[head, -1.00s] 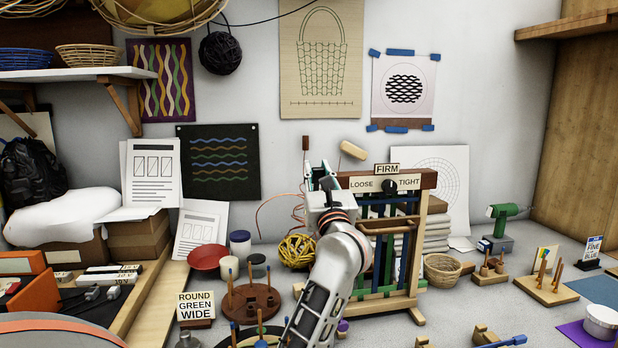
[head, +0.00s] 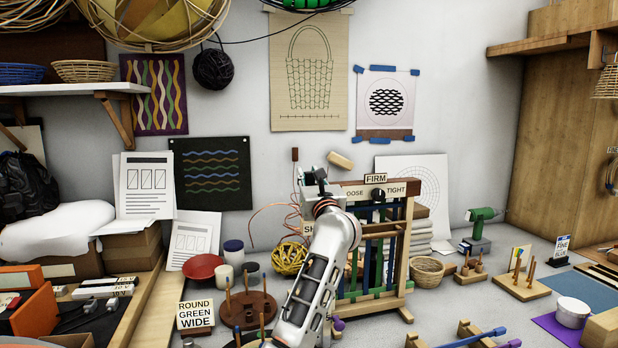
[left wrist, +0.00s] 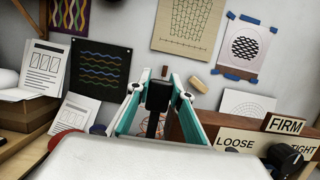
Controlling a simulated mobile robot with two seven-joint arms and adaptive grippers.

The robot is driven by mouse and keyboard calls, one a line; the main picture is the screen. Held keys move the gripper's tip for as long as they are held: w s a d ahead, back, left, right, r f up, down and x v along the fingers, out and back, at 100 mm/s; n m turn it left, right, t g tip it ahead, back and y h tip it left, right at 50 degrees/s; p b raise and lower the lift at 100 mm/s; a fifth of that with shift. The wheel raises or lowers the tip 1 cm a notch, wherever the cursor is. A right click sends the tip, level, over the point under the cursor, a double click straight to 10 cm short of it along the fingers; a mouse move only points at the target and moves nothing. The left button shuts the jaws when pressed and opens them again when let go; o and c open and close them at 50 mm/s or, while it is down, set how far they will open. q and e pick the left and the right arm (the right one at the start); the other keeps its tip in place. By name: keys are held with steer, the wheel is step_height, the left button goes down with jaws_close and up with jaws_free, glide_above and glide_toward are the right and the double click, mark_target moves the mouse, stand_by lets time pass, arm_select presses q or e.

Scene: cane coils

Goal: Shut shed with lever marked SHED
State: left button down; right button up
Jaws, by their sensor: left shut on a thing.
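The wooden loom frame (head: 409,240) stands on the bench, with a partly hidden sign reading "SH" (head: 306,229) on its left side. My left gripper (head: 313,176) is at the frame's upper left corner, above that sign. In the left wrist view its two teal fingers (left wrist: 158,100) are closed on a black lever knob (left wrist: 158,95), with a dark stem running down below it. The lever's lower part is hidden by my wrist and arm. My right gripper is not in view.
A FIRM sign and a LOOSE–TIGHT dial (head: 378,194) sit on the loom's top beam, close to my gripper. Yellow coiled cane (head: 290,258) and a peg board (head: 248,308) lie left of my arm. A small basket (head: 427,270) is to the right.

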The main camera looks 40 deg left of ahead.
arm_select(q)
steer(key=c, duration=1.8)
jaws_free()
steer(key=shift+o, duration=0.2)
steer(key=v, duration=1.2)
steer(key=shift+d, duration=0.1)
